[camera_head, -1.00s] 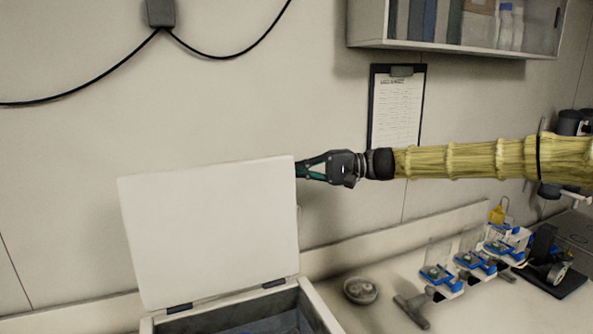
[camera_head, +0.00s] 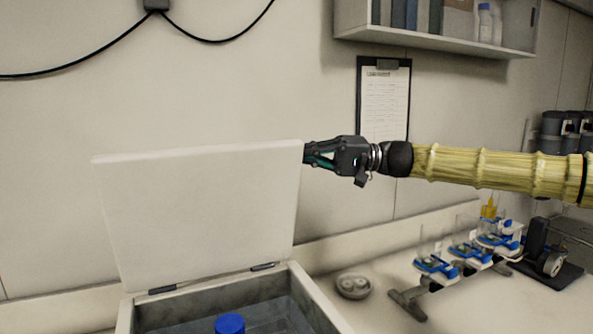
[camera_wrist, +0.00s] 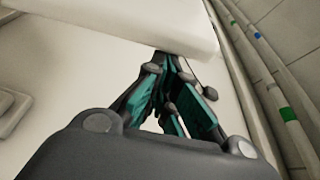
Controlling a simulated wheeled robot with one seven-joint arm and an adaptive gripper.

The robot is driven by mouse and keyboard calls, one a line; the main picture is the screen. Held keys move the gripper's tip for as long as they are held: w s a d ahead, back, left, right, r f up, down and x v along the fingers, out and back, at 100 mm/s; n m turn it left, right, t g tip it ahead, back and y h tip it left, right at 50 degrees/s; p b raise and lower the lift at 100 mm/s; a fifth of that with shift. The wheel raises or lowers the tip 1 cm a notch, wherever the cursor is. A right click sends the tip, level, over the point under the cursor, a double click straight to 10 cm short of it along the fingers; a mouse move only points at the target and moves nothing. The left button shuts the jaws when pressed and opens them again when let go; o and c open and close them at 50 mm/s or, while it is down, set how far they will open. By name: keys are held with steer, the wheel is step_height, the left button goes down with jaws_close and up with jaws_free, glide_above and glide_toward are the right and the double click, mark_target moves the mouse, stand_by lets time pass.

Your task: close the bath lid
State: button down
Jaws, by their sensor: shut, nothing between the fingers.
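The white bath lid (camera_head: 200,215) stands raised on its hinges at the back of the bath (camera_head: 308,300), tipped a little forward of upright. The open bath shows a dark inside with a blue-capped bottle (camera_head: 230,324) in it. My gripper (camera_head: 308,153) is shut and empty, at the lid's upper right corner, with its tips at or behind the lid's edge. In the wrist view the shut fingers (camera_wrist: 160,62) reach the pale lid edge (camera_wrist: 160,25); the tips are partly hidden by it, and I cannot tell whether they touch.
A small bowl (camera_head: 353,286) sits on the bench right of the bath. A rack with blue-and-white holders (camera_head: 437,265) stands farther right. A clipboard (camera_head: 385,100) hangs on the wall behind my gripper, and a shelf (camera_head: 440,40) is above.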

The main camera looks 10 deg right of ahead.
steer(key=s+d+f+n+g+y+b, duration=0.15)
steer(key=s+f+n+b, duration=0.45)
steer(key=s+b, duration=0.65)
steer(key=s+d+f+n+g+y+b, duration=0.15)
steer(key=s+f+n+b, duration=0.5)
steer(key=b, duration=1.05)
steer(key=s+f+n+g+b, duration=0.2)
steer(key=f+n+b, duration=0.1)
steer(key=f+b, duration=0.2)
steer(key=s+d+f+n+g+b, duration=0.1)
steer(key=f+n+b, duration=0.3)
steer(key=b, duration=0.4)
steer(key=shift+s+d+f+g, duration=0.3)
steer(key=shift+s+f+g, duration=0.3)
steer(key=shift+s, duration=0.3)
steer(key=shift+a+f+b, duration=0.1)
steer(key=shift+f+b, duration=0.15)
steer(key=shift+b, duration=0.05)
steer(key=shift+r, duration=0.1)
step_height(320, 180, up, 5)
steer(key=p, duration=0.2)
steer(key=p+v, duration=0.2)
steer(key=v, duration=0.8)
steer(key=shift+d, duration=0.3)
